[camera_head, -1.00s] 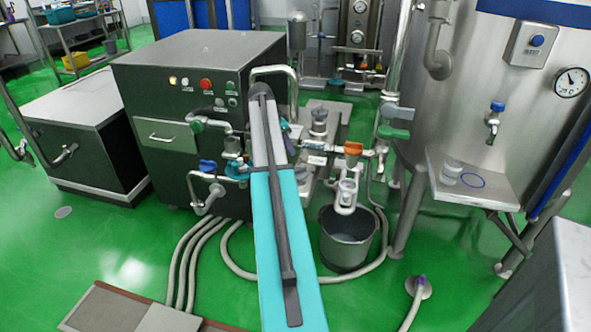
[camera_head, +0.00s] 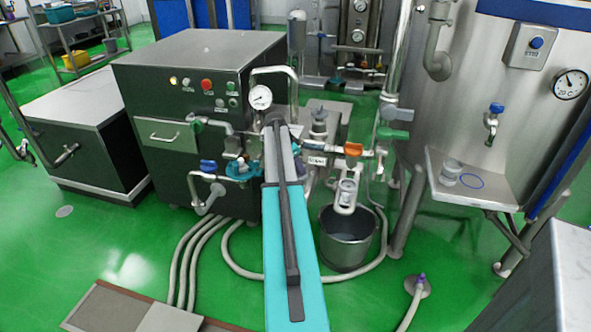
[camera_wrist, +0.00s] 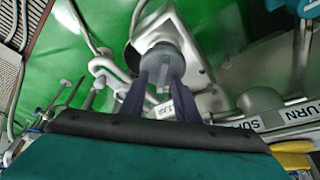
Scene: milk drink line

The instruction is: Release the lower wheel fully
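My gripper's two dark fingers (camera_wrist: 160,95) stand apart in the wrist view. They point at a grey round knob or wheel (camera_wrist: 162,64) with lobes, set on a pale housing (camera_wrist: 188,35). The fingertips overlap its near side; I cannot tell whether they touch it. A teal wheel (camera_head: 238,169) shows just left of the arm, low on the dark machine's piping. A grey upright cylinder (camera_head: 319,120) stands right of the arm. I cannot tell for certain which is the lower wheel.
The dark machine (camera_head: 185,85) stands left of my arm, with a gauge (camera_head: 260,97) beside the arm's end. Orange-handled valve (camera_head: 353,149), bucket (camera_head: 346,240) and steel tank (camera_head: 450,110) are on the right. Hoses cross the green floor.

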